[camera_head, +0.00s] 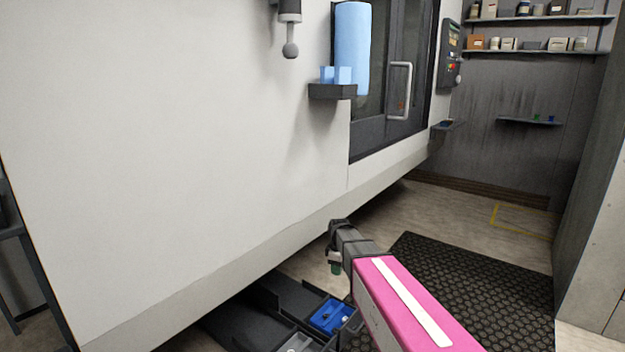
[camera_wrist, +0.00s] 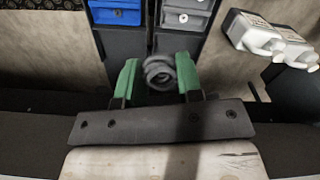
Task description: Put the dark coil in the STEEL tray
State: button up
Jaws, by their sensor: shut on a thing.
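The dark coil (camera_wrist: 160,72) is a dark grey ring-like piece between the two green fingers of my gripper (camera_wrist: 159,82) in the wrist view. My gripper is shut on it and holds it in front of the trays. A light grey tray, which looks like the steel one (camera_wrist: 187,28), is at the top of the wrist view, with a small pale round thing in it. It also shows at the bottom edge of the head view (camera_head: 298,343). In the head view my gripper (camera_head: 335,268) points down above the floor-level trays; the coil cannot be made out there.
A blue tray (camera_head: 330,316) with small items lies beside the grey tray, in a dark holder. The large white machine (camera_head: 180,140) rises behind the trays. A black mat (camera_head: 480,280) lies at right.

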jog(key=s+d+r+m, duration=0.3)
jog(key=r+m, duration=0.1)
jog(key=r, duration=0.4)
jog(key=s+d+r+m, duration=0.3)
jog(key=r+m, duration=0.2)
jog(key=r, duration=0.3)
jog(key=s+d+r+m, duration=0.3)
jog(key=s+r+m, duration=0.1)
jog(key=r, duration=0.4)
jog(key=shift+d+m, duration=0.15)
jog(key=shift+m, duration=0.15)
jog(key=shift+s+d, duration=0.1)
